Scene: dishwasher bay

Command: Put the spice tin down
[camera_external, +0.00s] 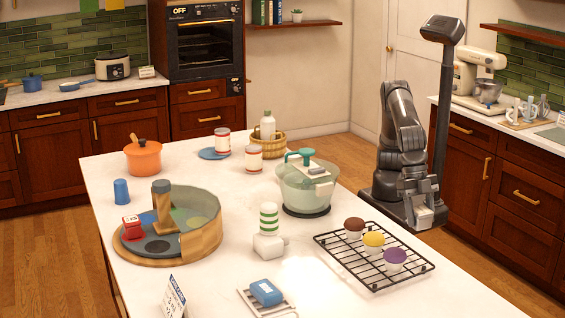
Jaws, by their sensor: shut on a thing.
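My gripper (421,204) is at the right, beyond the right edge of the white island and beside my column, pointing down. It is shut on the spice tin (425,218), which shows only as a small pale shape at the fingertips. The fingers partly hide it, and its label cannot be made out. It is held in the air, apart from the counter. A round wooden turntable (205,246) with coloured spots stands at the island's left, with a small red tin (131,228) on its left side.
Bare counter shows at the front right.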

